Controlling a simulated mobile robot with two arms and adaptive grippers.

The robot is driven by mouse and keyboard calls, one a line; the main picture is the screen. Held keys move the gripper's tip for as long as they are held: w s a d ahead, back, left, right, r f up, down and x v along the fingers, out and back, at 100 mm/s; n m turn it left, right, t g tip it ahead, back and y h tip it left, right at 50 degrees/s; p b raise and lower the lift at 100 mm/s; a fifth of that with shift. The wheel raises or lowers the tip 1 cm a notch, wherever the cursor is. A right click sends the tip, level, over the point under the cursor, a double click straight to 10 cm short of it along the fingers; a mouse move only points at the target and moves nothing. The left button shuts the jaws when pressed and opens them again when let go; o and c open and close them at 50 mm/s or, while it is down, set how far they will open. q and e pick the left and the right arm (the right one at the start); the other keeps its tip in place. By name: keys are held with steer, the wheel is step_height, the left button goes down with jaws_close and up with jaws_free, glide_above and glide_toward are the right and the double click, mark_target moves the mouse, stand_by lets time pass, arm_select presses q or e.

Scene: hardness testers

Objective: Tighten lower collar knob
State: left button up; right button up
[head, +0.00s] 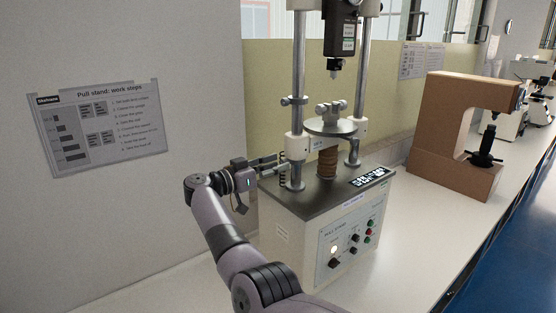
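The pull stand (325,215) has a grey-topped base and two steel columns. A small metal clamp collar (294,100) sits on the left column, above a larger white collar (297,147) at the left end of the crosshead. I cannot make out for sure which small part is the lower collar knob. The fingertips are small and partly merge with the stand, so contact and grip are unclear.
A round plate (330,126) with a small fixture stands between the columns, below a dark force gauge (341,30). A brown C-shaped tester (450,125) and white microscopes (538,105) stand farther right. A work-steps sign (100,130) hangs on the left wall.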

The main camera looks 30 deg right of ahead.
steer(key=shift+d, duration=0.6)
steer(key=shift+c, duration=0.6)
jaws_close()
